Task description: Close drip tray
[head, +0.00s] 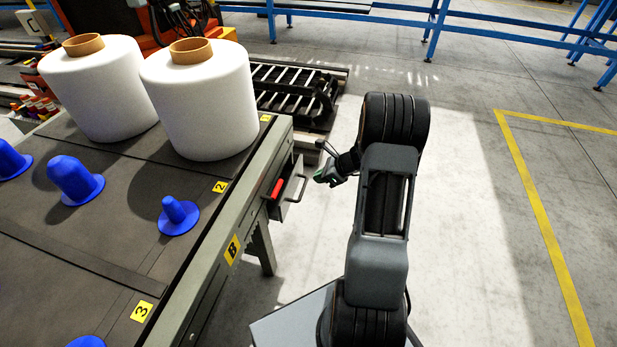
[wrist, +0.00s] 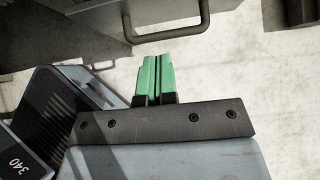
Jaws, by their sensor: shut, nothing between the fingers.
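The drip tray (head: 287,203) is a grey drawer on the table's right side, near the yellow 2 label. It sticks out from the table side, and a dark bar handle (head: 300,189) is on its front. The handle also shows at the top of the wrist view (wrist: 168,36). My gripper (head: 319,177) is just right of the handle, apart from it in the head view. In the wrist view its green fingers (wrist: 154,72) are together and empty, pointing toward the handle with a gap between. The inside of the tray is mostly hidden.
Two large white bobbins (head: 198,100) stand on the dark table (head: 120,190), with several blue pegs (head: 178,215). A red piece (head: 277,188) is on the table side by the tray. A dark slatted rack (head: 293,88) lies behind. The floor to the right is clear.

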